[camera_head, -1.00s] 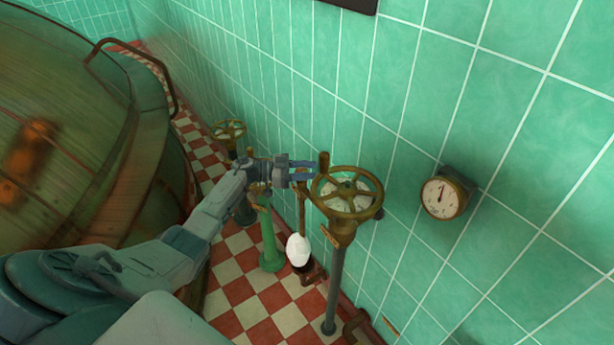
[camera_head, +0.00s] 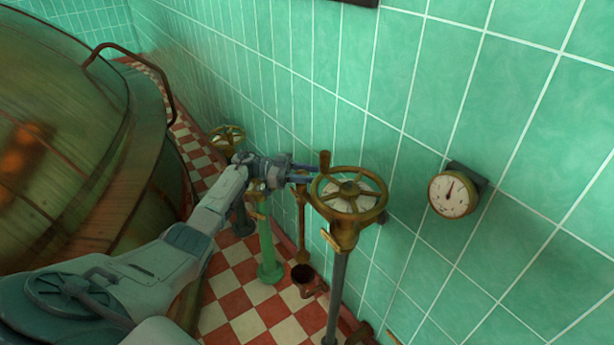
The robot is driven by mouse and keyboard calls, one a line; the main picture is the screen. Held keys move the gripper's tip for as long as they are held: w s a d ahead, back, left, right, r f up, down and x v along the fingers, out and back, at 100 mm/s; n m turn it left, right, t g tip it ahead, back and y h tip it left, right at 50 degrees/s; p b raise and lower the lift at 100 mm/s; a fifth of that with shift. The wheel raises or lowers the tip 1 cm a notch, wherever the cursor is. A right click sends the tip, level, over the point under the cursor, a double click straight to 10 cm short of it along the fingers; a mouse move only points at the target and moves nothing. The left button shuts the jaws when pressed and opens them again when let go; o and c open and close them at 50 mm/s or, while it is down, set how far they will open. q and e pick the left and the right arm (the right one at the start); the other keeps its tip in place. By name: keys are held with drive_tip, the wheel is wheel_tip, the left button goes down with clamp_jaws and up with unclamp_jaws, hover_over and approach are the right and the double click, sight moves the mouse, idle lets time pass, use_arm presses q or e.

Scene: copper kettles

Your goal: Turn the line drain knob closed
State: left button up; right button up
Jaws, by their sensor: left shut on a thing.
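My left gripper (camera_head: 301,174) reaches in from the left, its blue fingers shut at the top of a thin brass drain pipe (camera_head: 301,222). The line drain knob is mostly hidden behind the fingers, so its angle cannot be read. The pipe hangs down toward a dark cup (camera_head: 302,273) near the floor, and no white stream shows below its end. The fingertips are close to the left rim of the large brass handwheel (camera_head: 349,195); whether they touch it is unclear. My right gripper is out of view.
The handwheel stands on a grey post just right of my gripper. A green post (camera_head: 266,250) and a smaller brass wheel (camera_head: 227,138) stand to the left. A gauge (camera_head: 453,194) is on the tiled wall. A large copper kettle (camera_head: 70,130) fills the left.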

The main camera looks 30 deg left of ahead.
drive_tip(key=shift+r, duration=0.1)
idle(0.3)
use_arm(q)
drive_tip(key=o, duration=1)
drive_tip(key=shift+s+a+f, duration=0.1)
drive_tip(key=shift+a, duration=0.15)
drive_tip(key=b+v, duration=0.3)
drive_tip(key=v, duration=0.7)
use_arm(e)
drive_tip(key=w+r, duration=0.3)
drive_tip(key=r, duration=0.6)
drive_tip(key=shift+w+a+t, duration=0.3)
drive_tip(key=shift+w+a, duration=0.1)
use_arm(q)
drive_tip(key=shift+a, duration=0.1)
